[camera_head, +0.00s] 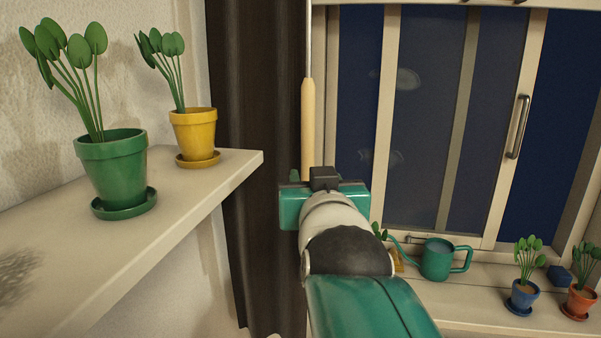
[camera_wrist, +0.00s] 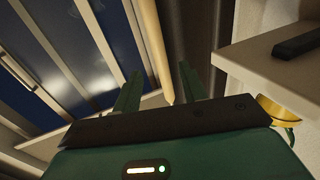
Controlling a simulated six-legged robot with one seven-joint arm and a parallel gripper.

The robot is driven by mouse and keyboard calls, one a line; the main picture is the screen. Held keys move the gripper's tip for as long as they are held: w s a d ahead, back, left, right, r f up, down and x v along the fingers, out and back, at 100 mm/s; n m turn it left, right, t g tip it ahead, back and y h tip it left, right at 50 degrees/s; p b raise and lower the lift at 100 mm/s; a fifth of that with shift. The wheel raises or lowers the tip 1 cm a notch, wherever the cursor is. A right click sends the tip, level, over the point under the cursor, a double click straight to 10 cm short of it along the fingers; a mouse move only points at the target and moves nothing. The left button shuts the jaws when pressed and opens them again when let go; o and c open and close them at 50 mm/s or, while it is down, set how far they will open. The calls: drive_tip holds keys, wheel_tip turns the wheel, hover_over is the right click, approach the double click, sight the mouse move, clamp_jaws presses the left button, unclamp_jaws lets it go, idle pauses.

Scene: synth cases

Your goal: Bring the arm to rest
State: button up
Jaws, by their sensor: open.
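My gripper (camera_head: 323,188) is at the end of my green and white arm in the middle of the head view, in front of the dark curtain and the window's left edge. Its fingers are mostly hidden there. In the wrist view my gripper (camera_wrist: 160,68) shows two green fingers spread apart, with nothing seen held between them. A pale wooden rod (camera_head: 307,125) hangs upright just past the gripper in the head view. In the wrist view the rod (camera_wrist: 154,45) runs down between the fingers; I cannot tell whether it touches them.
A shelf (camera_head: 215,178) at left bears a green-potted plant (camera_head: 113,170) and a yellow-potted plant (camera_head: 195,135). A dark curtain (camera_head: 252,90) hangs beside it. On the sill stand a teal watering can (camera_head: 437,260), a blue pot (camera_head: 523,297) and an orange pot (camera_head: 580,303).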

drive_tip(key=shift+s, duration=0.1)
drive_tip(key=s+d+f+g, duration=0.3)
drive_tip(key=s+f+g, duration=0.1)
drive_tip(key=f, duration=0.4)
drive_tip(key=s+d+f+g, duration=0.4)
drive_tip(key=s+f, duration=0.2)
drive_tip(key=f, duration=0.3)
drive_tip(key=s+d+f+g, duration=0.3)
drive_tip(key=s+f+g, duration=0.1)
drive_tip(key=f, duration=0.5)
drive_tip(key=shift+s+d+h, duration=0.15)
drive_tip(key=shift+s+h, duration=0.15)
drive_tip(key=shift+s, duration=0.55)
drive_tip(key=shift+f, duration=0.1)
drive_tip(key=shift+c, duration=0.6)
drive_tip(key=shift+d, duration=0.1)
